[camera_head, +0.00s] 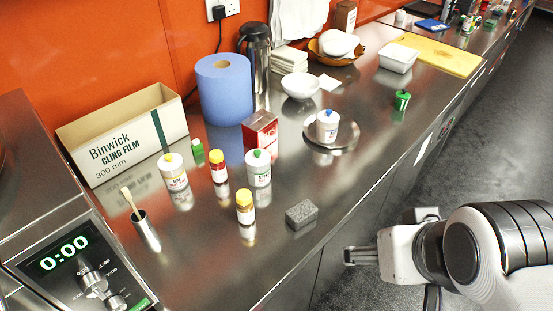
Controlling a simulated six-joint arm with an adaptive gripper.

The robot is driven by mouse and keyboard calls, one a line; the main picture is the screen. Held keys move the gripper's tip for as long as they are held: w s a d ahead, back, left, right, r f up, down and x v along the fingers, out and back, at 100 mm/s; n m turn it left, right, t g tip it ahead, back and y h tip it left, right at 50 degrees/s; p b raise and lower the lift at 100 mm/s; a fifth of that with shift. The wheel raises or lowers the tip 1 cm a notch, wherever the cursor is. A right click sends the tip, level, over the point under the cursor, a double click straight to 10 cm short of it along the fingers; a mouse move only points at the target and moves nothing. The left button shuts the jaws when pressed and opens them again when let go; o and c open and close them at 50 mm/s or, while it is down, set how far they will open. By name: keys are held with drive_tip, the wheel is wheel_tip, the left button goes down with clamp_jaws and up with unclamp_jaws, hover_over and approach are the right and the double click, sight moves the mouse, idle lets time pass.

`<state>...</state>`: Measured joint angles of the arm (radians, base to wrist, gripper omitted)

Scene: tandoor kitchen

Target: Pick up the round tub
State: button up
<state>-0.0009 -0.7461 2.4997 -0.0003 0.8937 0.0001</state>
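A white round tub (327,126) with a blue knob on top stands upright on a round metal dish on the steel counter. It is the likeliest round tub in view. Two more white round containers with labels stand nearer: one with a yellow cap (173,173) and one with a green cap (258,169). My gripper (352,256) is at the lower right, off the counter's front edge and apart from all of these. It points left and holds nothing that I can see. Its fingers are too small to tell how far apart they are.
A grey sponge block (301,214) lies near the front edge. Spice jars, including a yellow-capped one (245,208), a red box (261,131), a blue paper roll (224,90) and a green pot (402,100) stand around. The counter (345,185) is bare right of the sponge.

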drive_tip(key=w+a+t, duration=0.2)
drive_tip(key=w, duration=0.9)
drive_tip(key=n+t+y, duration=0.5)
drive_tip(key=t+y, duration=0.1)
hover_over(263, 167)
drive_tip(key=s, duration=0.1)
wheel_tip(263, 167, down, 9)
drive_tip(key=shift+d, duration=0.15)
drive_tip(key=shift+s+f+m, duration=0.1)
drive_tip(key=shift+f+m, duration=0.1)
drive_tip(key=shift+m, duration=0.1)
drive_tip(key=shift+f, duration=3)
drive_tip(key=shift+f, duration=0.1)
